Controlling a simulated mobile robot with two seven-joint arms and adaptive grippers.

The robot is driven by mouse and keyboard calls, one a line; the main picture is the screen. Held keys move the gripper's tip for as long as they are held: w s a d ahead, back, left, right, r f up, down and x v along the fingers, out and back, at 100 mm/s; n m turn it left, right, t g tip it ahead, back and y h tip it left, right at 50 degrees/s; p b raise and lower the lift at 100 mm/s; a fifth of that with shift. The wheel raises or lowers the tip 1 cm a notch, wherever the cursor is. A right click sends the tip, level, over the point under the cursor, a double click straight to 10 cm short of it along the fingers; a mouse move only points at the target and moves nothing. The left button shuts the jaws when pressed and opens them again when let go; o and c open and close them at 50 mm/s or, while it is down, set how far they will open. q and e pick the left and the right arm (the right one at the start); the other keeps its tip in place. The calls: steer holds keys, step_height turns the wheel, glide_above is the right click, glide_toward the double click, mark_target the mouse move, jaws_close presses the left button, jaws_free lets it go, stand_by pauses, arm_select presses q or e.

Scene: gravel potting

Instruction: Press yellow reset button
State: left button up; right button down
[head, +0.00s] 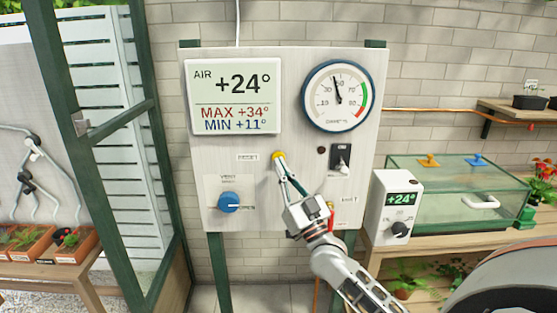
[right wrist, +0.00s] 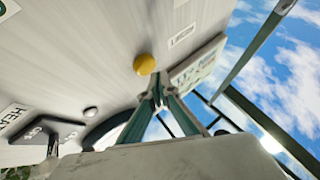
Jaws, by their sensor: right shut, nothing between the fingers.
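The yellow reset button (head: 278,156) is a small round knob on the pale control panel (head: 290,72), below the display. In the right wrist view the yellow button (right wrist: 144,64) stands just beyond the fingertips. My right gripper (head: 281,165) is shut and empty, its fingertips at the lower edge of the button in the head view. In the right wrist view the closed fingertips (right wrist: 158,82) are very near the button; I cannot tell whether they touch it. My left gripper is not in view.
The panel also carries a display (head: 234,97), a round gauge (head: 338,96), a blue vent knob (head: 229,202) and a black switch (head: 340,158). A white thermostat box (head: 396,207) and a glass case (head: 450,195) stand to the right. A green frame (head: 105,120) stands left.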

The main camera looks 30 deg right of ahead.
steer(key=shift+w+d, duration=0.1)
steer(key=shift+w, duration=0.05)
steer(key=shift+w+d, duration=0.15)
steer(key=shift+w, duration=0.1)
steer(key=shift+w+d, duration=0.3)
steer(key=shift+w, duration=0.2)
stand_by(0.9)
stand_by(0.4)
steer(key=shift+s+a+p, duration=0.55)
steer(key=shift+s+p, duration=0.1)
steer(key=shift+s, duration=0.25)
